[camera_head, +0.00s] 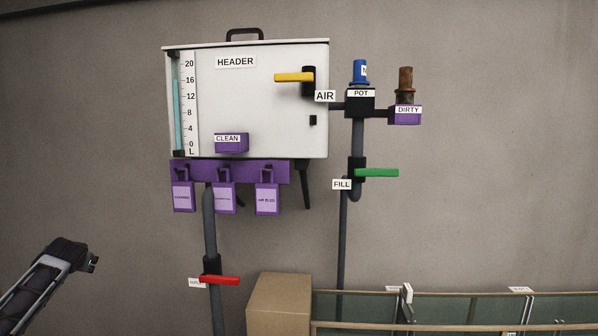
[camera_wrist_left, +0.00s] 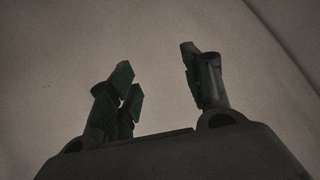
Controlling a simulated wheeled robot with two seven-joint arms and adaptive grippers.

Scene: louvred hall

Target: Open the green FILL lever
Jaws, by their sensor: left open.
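The green FILL lever (camera_head: 377,173) sits on a dark valve on the thin vertical pipe below the POT. It points horizontally to the right. The white FILL label (camera_head: 342,184) is just left of the valve. My left gripper (camera_head: 92,263) is at the lower left of the head view, well away from the lever and lower than it. In the left wrist view its two fingers (camera_wrist_left: 165,85) are apart with nothing between them, against a plain wall. My right gripper is in neither view.
A white HEADER tank (camera_head: 270,110) with a yellow AIR lever (camera_head: 293,77) hangs on the wall. Purple tags (camera_head: 267,199) hang below it. A red lever (camera_head: 219,280) is on the left pipe. A cardboard box (camera_head: 278,304) stands below, beside a long green-sided structure (camera_head: 440,308).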

